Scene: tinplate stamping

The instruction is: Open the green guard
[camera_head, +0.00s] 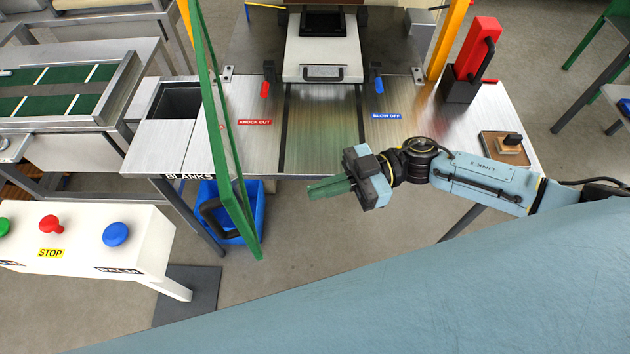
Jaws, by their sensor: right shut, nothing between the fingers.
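The green guard (218,110) is a tall green frame at the left of the press table in the head view. I see it nearly edge-on, swung out from the press toward me, and the front of the press is uncovered. A black loop handle (211,216) shows at its lower end, in front of a blue bin; I cannot tell for certain that it belongs to the guard. My right gripper (328,188) is shut and empty in front of the table's front edge, to the right of the guard and apart from it. My left gripper is out of view.
The blue bin (247,200) stands below the guard. A white button console (85,235) is at lower left.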

